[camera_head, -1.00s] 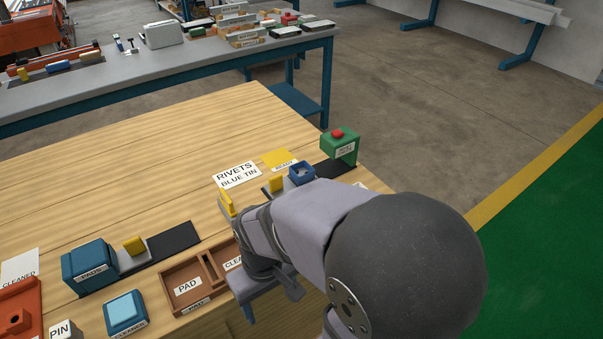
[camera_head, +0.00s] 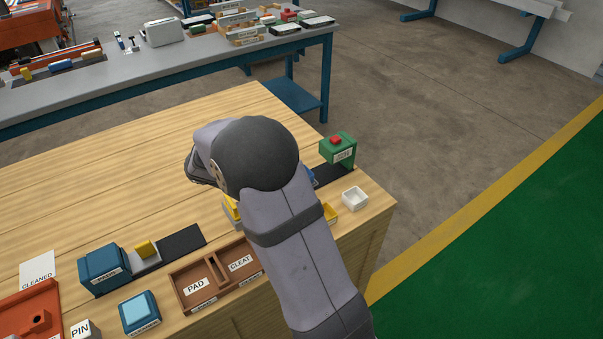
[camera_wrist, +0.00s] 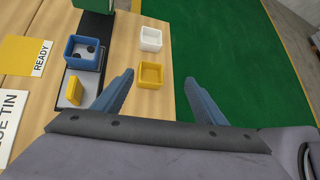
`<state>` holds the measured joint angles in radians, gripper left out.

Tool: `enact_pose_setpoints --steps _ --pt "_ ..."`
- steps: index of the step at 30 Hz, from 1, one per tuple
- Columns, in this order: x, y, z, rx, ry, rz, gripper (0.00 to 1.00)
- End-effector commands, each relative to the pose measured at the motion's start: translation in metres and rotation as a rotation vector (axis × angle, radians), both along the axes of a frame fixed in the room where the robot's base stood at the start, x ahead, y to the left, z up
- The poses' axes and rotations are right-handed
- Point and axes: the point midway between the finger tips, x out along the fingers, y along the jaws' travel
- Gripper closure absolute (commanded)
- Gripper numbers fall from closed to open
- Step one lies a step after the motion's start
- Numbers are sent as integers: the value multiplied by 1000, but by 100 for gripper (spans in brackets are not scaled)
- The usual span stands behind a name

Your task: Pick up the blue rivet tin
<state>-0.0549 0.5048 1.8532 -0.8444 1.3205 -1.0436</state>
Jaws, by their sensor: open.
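The blue rivet tin (camera_wrist: 84,53) is an open square box in the wrist view, with dark round shapes inside. It sits on the black strip, to the left of my fingers. In the head view only a sliver of blue (camera_head: 312,178) shows past my arm. My gripper (camera_wrist: 158,78) is open and empty, its two blue-grey fingers spread wide; the tin is outside them. In the head view the arm hides most of the gripper. The yellow READY card (camera_wrist: 24,55) lies left of the tin.
A silver block with a yellow tab (camera_wrist: 74,90) stands next to the tin. A small yellow tray (camera_wrist: 150,74) and a white tray (camera_wrist: 151,39) stand to its right, near the table edge. A green box with a red button (camera_head: 338,149) stands at the strip's far end.

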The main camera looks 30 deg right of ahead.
Motion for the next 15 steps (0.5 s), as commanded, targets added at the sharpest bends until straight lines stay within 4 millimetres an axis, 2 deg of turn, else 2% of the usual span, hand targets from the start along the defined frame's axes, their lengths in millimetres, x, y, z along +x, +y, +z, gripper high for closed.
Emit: enact_pose_setpoints --steps 1,4,7,12,15 --pt "19 -8 5 -55 50 60 34" --pt "52 -20 11 -163 119 155 34" --pt "86 -21 -10 -251 49 184 34" --pt "118 -17 -33 -305 -122 170 34" --pt "128 -15 -39 -320 -182 164 34"
